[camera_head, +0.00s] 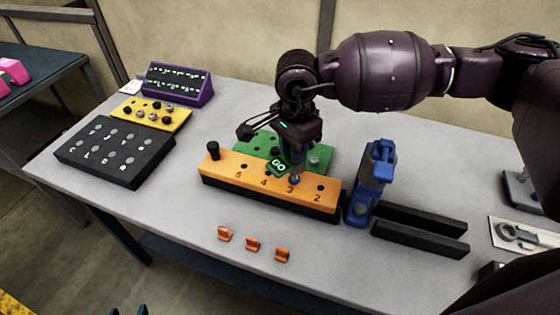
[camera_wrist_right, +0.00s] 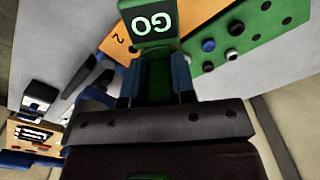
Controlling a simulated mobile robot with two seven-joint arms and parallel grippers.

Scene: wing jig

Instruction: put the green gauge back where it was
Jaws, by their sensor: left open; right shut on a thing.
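The green gauge (camera_head: 278,167) has a flat tag marked GO. My right gripper (camera_head: 290,158) is shut on its green stem, and the tag also shows in the right wrist view (camera_wrist_right: 150,22). In the head view the gauge appears over the back edge of the orange block (camera_head: 228,170), near the numbers 3 and 4; whether it touches is unclear. A green plate (camera_head: 322,151) with holes and knobs lies behind the block, partly hidden by my right gripper. Only the two dark blue fingertips of my left gripper (camera_head: 128,311) show at the bottom edge, apart and empty.
A blue clamp (camera_head: 370,180) and two black rails (camera_head: 420,233) stand right of the block. Several small orange pieces (camera_head: 252,244) lie in front. A black lettered board (camera_head: 115,152), a yellow plate (camera_head: 150,114) and a purple rack (camera_head: 178,82) are at left. The front left table is clear.

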